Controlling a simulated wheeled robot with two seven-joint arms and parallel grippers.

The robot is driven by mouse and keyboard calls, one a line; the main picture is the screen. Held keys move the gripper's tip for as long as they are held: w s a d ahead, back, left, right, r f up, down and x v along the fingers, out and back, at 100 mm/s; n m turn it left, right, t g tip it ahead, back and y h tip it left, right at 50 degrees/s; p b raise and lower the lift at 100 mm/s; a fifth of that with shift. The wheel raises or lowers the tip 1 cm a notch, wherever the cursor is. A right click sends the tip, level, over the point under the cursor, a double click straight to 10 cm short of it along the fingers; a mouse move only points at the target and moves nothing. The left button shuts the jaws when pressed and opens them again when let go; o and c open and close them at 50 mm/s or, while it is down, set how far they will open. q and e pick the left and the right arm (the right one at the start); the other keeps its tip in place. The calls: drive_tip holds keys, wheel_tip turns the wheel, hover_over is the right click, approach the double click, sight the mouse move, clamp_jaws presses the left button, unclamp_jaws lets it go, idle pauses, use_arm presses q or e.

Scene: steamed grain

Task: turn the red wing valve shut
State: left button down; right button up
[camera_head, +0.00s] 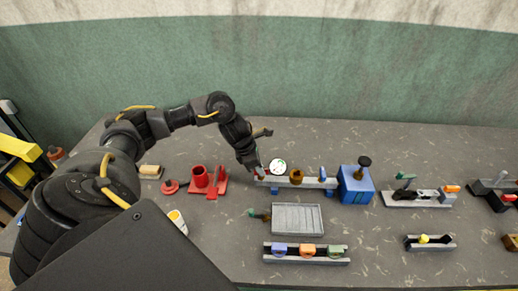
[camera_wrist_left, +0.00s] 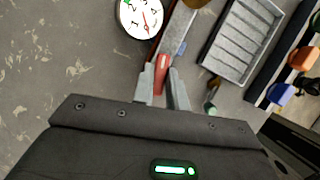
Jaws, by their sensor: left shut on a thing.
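The red wing valve (camera_wrist_left: 162,66) sits at the left end of the grey pipe rail (camera_head: 305,183), below the round white gauge (camera_head: 279,167). My left gripper (camera_head: 258,172) reaches down to this end of the rail. In the left wrist view, the fingers of my left gripper (camera_wrist_left: 161,82) stand on both sides of the red wing and are shut on it. The head view shows only a little red there, as the gripper covers most of the valve. My right gripper is not in view.
A blue box (camera_head: 356,186) with a dark knob stands at the rail's right end. A grey ribbed tray (camera_head: 297,219) and a rack with coloured pieces (camera_head: 307,253) lie in front. A red stand (camera_head: 206,181) is left of the gripper. Bare table lies behind the rail.

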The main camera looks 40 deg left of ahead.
use_arm(q)
drive_tip(key=shift+r+n+t+y, duration=0.1)
drive_tip(key=shift+n+t+y, duration=0.2)
drive_tip(key=shift+n, duration=0.8)
drive_tip(key=n, duration=0.1)
drive_tip(key=n+y+p, duration=0.1)
drive_tip(key=shift+s+d+r+n+p, duration=0.1)
drive_tip(key=shift+d+n+p, duration=0.1)
drive_tip(key=shift+n+p, duration=0.15)
drive_tip(key=shift+n+t+y+p, duration=0.35)
drive_tip(key=shift+n+p, duration=0.25)
drive_tip(key=shift+n, duration=0.35)
drive_tip(key=n+y+p, duration=0.1)
drive_tip(key=n+p, duration=0.3)
drive_tip(key=shift+d+r+y, duration=0.1)
drive_tip(key=shift+d+y, duration=0.05)
drive_tip(key=shift+y, duration=0.2)
drive_tip(key=n+p, duration=0.1)
drive_tip(key=n, duration=0.1)
drive_tip(key=shift+n+y, duration=0.3)
drive_tip(key=shift+y, duration=0.1)
drive_tip(key=shift+f+n+g+y+p, duration=0.25)
drive_tip(key=shift+n+g+y, duration=0.2)
drive_tip(key=shift+n, duration=0.45)
drive_tip(key=c, duration=1.4)
unclamp_jaws()
